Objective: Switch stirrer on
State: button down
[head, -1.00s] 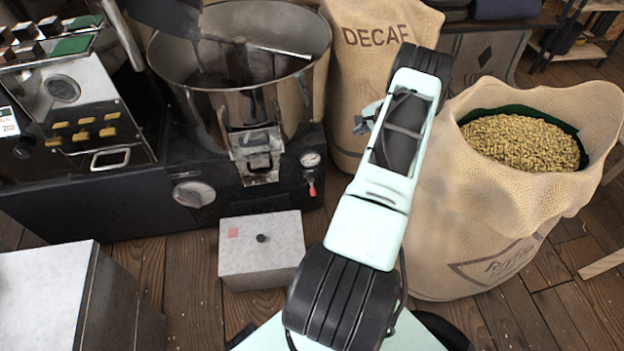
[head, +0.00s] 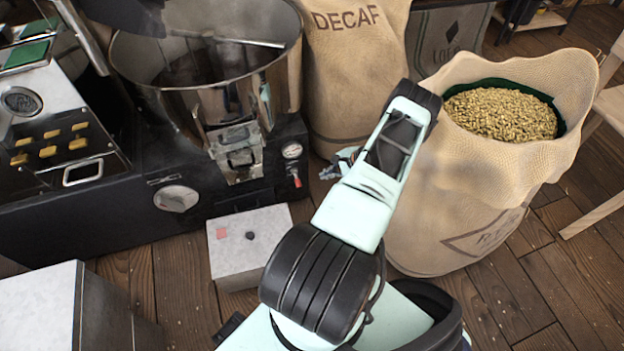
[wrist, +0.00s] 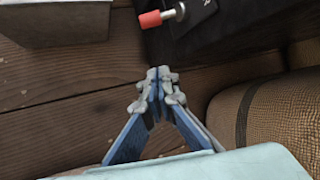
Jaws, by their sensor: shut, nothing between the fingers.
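The roaster's round metal pan (head: 285,75) is at the upper left in the head view, with a stirrer bar (head: 230,40) inside. On the black front below are a red-tipped lever (head: 297,183), a gauge (head: 291,150) and a round dial (head: 177,198). No label shows which control is the stirrer's. In the wrist view the lever (wrist: 160,17) sticks out leftward from the black housing at the top. My gripper (wrist: 157,73) is shut and empty, below and apart from the lever. In the head view my gripper (head: 338,163) shows small, right of the lever, partly hidden by my arm.
A low grey box (head: 230,258) with a small dark knob stands on the floor before the roaster. A decaf sack (head: 345,75) stands behind my gripper, and an open bean sack (head: 440,225) stands to the right. A pale-topped cabinet (head: 45,300) is at lower left.

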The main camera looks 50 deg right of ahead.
aim_at(297, 180)
jog(key=b+x, duration=0.4)
jog(key=x, duration=0.7)
jog(key=shift+s+a+r+p, duration=0.1)
jog(key=shift+a+r+p, duration=0.25)
jog(key=shift+a+r, duration=0.5)
jog(key=shift+s+a+r+p, duration=0.15)
jog(key=shift+a+r+p, duration=0.2)
jog(key=shift+a+r, duration=0.45)
jog(key=shift+d+r, duration=0.15)
jog(key=shift+d, duration=0.05)
